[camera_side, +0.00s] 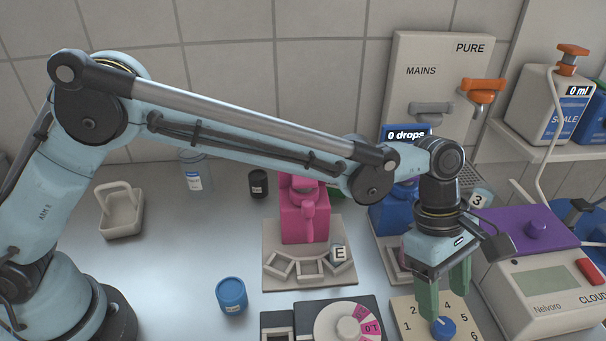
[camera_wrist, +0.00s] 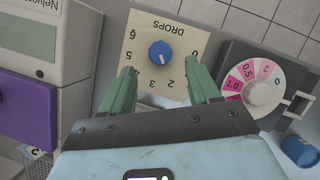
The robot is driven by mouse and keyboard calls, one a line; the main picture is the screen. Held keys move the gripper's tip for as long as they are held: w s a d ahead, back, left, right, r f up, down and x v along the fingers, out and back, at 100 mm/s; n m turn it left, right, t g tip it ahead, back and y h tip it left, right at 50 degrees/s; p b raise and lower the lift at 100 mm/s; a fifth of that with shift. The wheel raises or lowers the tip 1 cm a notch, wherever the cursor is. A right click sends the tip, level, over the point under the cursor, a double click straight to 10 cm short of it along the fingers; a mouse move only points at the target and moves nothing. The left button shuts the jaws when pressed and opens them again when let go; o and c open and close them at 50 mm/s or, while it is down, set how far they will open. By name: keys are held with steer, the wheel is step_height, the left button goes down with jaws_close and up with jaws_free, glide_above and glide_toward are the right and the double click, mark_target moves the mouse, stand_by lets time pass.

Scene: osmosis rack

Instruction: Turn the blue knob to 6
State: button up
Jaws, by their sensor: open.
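The blue knob (camera_side: 443,328) sits on a beige dial plate (camera_side: 403,333) with printed numbers. It also shows in the wrist view (camera_wrist: 160,53), where the plate reads DROPS. The knob's white mark points toward the 2–3 side; the exact number is hard to tell. The 6 lies at the plate's lower right in the side view and upper left in the wrist view. My gripper (camera_side: 445,296) is open, pointing down above the plate. In the wrist view its green fingers (camera_wrist: 161,75) are spread apart, with the knob beyond the gap. The fingers hide some numbers.
A dial with a white and pink disc (camera_side: 347,325) stands left of the plate. The Nelvaro box (camera_side: 540,290) stands close on the right. A pink device (camera_side: 304,213) and a blue device (camera_side: 385,218) stand behind. A blue jar (camera_side: 231,295) is farther left.

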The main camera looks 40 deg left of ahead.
steer(key=s+v, duration=0.1)
steer(key=v, duration=0.5)
steer(key=shift+w+a+r+m+t+y, duration=0.2)
steer(key=shift+a+r+m+t, duration=0.8)
steer(key=shift+a, duration=2.7)
steer(key=shift+s+a+r+m+t+y, duration=0.2)
steer(key=shift+a+r+m+t, duration=0.75)
steer(key=shift+a, duration=2.7)
steer(key=shift+w+a+r+m+t+y, duration=0.15)
steer(key=shift+a+r+m+t+y, duration=0.3)
steer(key=shift+a+r+m, duration=2.1)
steer(key=a+f+n, duration=0.1)
steer(key=a+f, duration=0.1)
steer(key=shift+a+f+n+h, duration=0.15)
steer(key=shift+f+n+h, duration=0.1)
steer(key=shift+f+n, duration=0.15)
steer(key=w+d, duration=0.2)
steer(key=d, duration=0.4)
steer(key=m+g+y, duration=0.2)
steer(key=g+y, duration=0.1)
glide_toward(445, 325)
step_height(445, 325, down, 9)
steer(key=shift+w+d, duration=0.15)
